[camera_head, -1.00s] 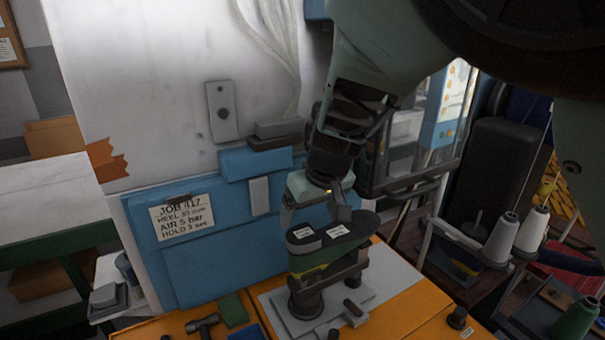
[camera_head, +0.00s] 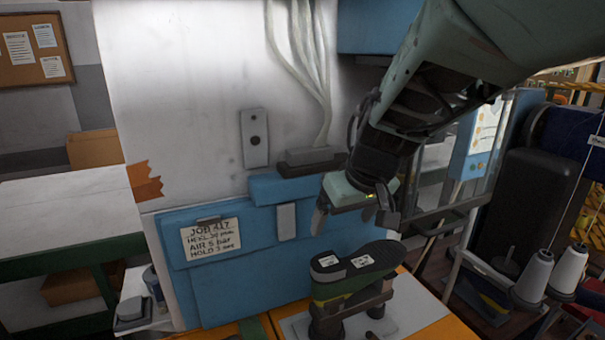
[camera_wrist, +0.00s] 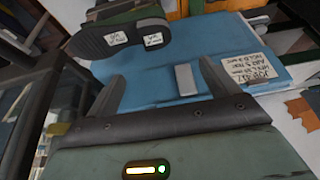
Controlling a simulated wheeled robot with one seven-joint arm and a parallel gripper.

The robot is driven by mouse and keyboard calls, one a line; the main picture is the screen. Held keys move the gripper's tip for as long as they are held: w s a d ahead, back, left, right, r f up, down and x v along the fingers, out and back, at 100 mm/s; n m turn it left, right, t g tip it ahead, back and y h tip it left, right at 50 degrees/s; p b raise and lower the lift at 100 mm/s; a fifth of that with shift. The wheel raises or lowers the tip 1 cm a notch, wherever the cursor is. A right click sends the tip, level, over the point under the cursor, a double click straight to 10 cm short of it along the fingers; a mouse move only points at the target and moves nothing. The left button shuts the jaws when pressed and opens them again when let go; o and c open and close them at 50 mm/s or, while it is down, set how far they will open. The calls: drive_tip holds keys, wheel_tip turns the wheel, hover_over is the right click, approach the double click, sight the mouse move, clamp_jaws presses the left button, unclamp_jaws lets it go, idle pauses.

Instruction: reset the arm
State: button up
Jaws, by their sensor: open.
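My gripper (camera_head: 354,219) is open and empty in the head view. It hangs above and a little behind the shoe last, clear of it, in front of the blue machine panel. In the wrist view, the two spread fingers (camera_wrist: 166,100) point toward the blue panel with nothing between them. The dark-soled green shoe last (camera_head: 352,267) sits sole up on its stand, with two white labels on the sole. In the wrist view the shoe last (camera_wrist: 118,38) shows at the top, beyond the fingertips.
The blue panel (camera_head: 233,287) with a job card (camera_head: 211,239) stands close behind my gripper. White thread cones (camera_head: 551,275) stand at the right. A white-topped bench (camera_head: 62,219) is at the left. The stand rests on a grey plate (camera_head: 410,305) on an orange table.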

wheel_tip(320, 180, down, 6)
drive_tip(key=w+a+t+y+b, duration=0.1)
drive_tip(key=w+t+y+b, duration=0.1)
drive_tip(key=b, duration=0.1)
drive_tip(key=s+d+f+h+b, duration=0.1)
drive_tip(key=s+d+f+b, duration=0.2)
drive_tip(key=s, duration=0.2)
drive_tip(key=s+d+f+n+g+h+b, duration=0.1)
drive_tip(key=s+d+f+g, duration=0.1)
drive_tip(key=s, duration=0.9)
drive_tip(key=s+d+f+n+g+h+b, duration=0.1)
drive_tip(key=s+d+f+n+g+b, duration=0.1)
drive_tip(key=s, duration=0.9)
drive_tip(key=shift+s+f+g, duration=0.25)
drive_tip(key=shift+f+g, duration=0.4)
drive_tip(key=shift+g, duration=0.55)
